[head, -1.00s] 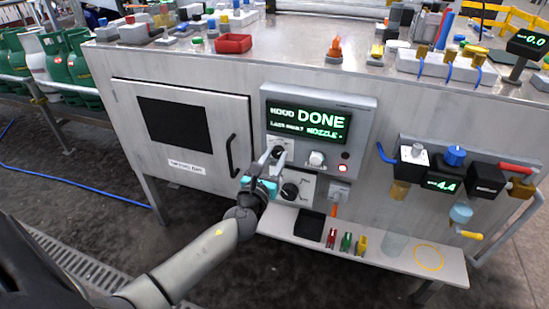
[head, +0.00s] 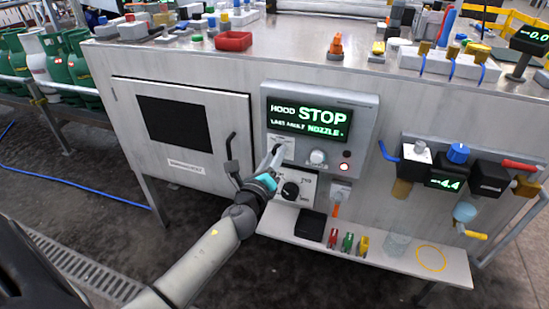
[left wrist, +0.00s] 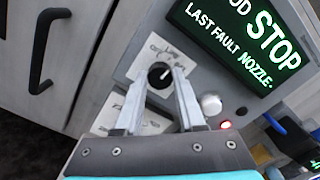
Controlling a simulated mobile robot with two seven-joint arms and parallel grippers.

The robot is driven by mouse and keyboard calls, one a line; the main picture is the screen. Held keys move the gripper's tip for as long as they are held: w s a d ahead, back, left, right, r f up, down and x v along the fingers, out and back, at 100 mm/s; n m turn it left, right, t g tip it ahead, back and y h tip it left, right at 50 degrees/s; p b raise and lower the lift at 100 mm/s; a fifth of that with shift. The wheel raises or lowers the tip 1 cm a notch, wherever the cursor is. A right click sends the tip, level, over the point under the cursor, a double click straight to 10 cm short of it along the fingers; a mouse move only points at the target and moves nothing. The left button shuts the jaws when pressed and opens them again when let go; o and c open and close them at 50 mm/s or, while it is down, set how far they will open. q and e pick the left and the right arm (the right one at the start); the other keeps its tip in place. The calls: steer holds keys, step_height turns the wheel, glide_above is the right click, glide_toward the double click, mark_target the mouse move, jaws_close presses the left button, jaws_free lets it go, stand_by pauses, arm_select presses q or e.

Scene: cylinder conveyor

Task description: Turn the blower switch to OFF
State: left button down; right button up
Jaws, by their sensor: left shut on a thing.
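My left gripper (head: 274,158) is at the control panel, its fingers on either side of a small black rotary knob. In the left wrist view the gripper (left wrist: 161,78) is shut on this upper knob (left wrist: 160,73), which has a light pointer mark and sits on a white labelled plate (left wrist: 148,58). A second, larger black knob (head: 290,190) sits on a white plate just below, clear of the fingers. The small labels are too blurred for me to tell which knob is the blower switch. My right gripper is out of view.
The display (head: 308,120) above reads STOP and LAST FAULT NOZZLE. A white knob (head: 318,157) and a lit red lamp (head: 345,167) are to the right. A cabinet door handle (head: 231,155) is close on the left. A shelf (head: 310,239) juts out below.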

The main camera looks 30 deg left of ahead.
arm_select(q)
steer(key=n, duration=0.9)
steer(key=shift+f+n+p, duration=0.1)
steer(key=shift+n+p, duration=0.25)
steer(key=shift+n, duration=0.05)
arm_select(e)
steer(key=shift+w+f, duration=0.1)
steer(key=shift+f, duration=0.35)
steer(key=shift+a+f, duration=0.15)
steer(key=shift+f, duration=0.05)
arm_select(q)
steer(key=c, duration=0.6)
jaws_free()
steer(key=shift+o, duration=0.5)
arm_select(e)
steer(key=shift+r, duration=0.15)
